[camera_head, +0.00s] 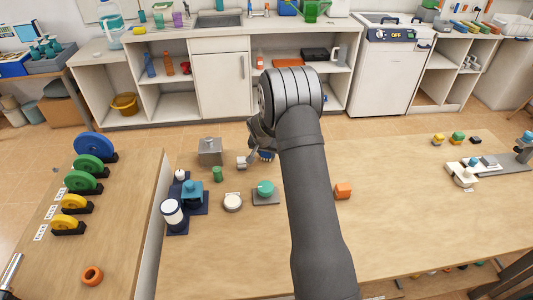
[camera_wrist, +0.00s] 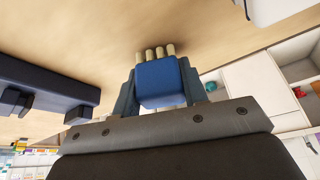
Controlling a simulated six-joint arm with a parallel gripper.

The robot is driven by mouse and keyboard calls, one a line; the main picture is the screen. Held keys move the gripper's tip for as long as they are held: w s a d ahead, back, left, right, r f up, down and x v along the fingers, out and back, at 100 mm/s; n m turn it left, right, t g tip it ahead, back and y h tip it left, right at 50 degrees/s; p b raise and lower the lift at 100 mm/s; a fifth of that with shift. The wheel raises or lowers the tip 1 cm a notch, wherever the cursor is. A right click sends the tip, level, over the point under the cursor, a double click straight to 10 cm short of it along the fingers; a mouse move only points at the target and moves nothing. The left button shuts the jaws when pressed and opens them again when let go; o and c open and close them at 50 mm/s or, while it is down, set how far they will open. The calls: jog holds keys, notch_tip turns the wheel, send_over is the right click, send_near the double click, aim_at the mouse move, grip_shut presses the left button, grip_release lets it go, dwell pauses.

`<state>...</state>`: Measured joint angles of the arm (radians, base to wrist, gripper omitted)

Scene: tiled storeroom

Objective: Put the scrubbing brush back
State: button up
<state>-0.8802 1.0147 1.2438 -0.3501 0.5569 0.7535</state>
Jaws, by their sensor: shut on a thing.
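The scrubbing brush (camera_wrist: 160,82) has a blue block body and pale cream bristle tufts. My gripper (camera_wrist: 160,90) is shut on it, with one finger on each side of the block in the wrist view. My arm hides part of the gripper there. The bristles point away from the gripper. I cannot tell how far the brush is above the table.
A navy stand (camera_head: 203,199), a green-topped piece (camera_head: 265,190), a white round piece (camera_head: 232,202), a green cup (camera_head: 217,174) and a grey box (camera_head: 210,151) stand left of my arm. An orange block (camera_head: 343,191) is right of it. The table's right middle is clear.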

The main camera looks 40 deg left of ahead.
jog(key=shift+f, duration=0.25)
jog(key=o, duration=1)
jog(key=v, duration=1.2)
jog(key=shift+r, duration=0.1)
